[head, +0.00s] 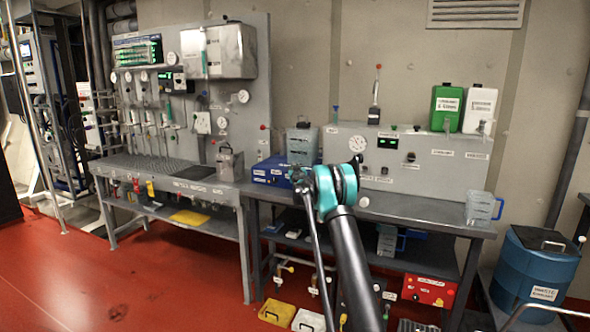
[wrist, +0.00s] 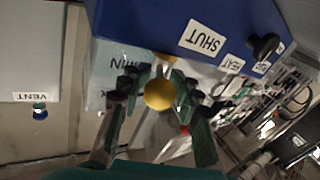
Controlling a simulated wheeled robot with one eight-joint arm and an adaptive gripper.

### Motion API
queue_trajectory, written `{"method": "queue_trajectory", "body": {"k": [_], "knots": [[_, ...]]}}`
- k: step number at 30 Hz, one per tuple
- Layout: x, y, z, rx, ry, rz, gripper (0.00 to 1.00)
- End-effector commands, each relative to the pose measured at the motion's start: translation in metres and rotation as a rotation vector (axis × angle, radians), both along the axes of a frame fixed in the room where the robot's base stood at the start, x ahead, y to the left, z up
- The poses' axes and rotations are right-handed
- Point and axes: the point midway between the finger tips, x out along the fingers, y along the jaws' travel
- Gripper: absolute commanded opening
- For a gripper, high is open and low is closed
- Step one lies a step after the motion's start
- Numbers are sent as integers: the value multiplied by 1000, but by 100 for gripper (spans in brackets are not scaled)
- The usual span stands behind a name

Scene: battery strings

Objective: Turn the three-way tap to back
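A round yellow knob (wrist: 160,95) shows in the wrist view beside the lower edge of a blue box. It appears to be the tap's handle end, but the tap body is mostly hidden. The blue box (wrist: 165,25) carries a "SHUT" label (wrist: 203,38), more labels partly cut off, and a black knob (wrist: 264,46). My gripper (wrist: 160,88) has its fingers apart on either side of the yellow knob, with gaps visible at both sides. In the head view my gripper (head: 299,176) is at the right end of the blue box (head: 271,171); the tap is hidden there.
A clear jug (wrist: 112,66) stands behind the fingers in the wrist view. A grey panel has a "VENT" label (wrist: 31,97) and a small teal knob (wrist: 40,112). The bench (head: 420,211) is largely clear right of my arm, up to another clear jug (head: 481,208).

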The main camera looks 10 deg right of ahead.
Motion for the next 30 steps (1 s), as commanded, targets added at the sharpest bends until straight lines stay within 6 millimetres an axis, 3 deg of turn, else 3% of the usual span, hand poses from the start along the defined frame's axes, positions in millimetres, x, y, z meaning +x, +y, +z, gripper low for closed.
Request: {"method": "queue_trajectory", "body": {"k": [3,16,30], "knots": [[0,0,0,0,0,0,46],[-9,0,0,0,0,-1,46],[-93,1,0,0,0,0,46]]}}
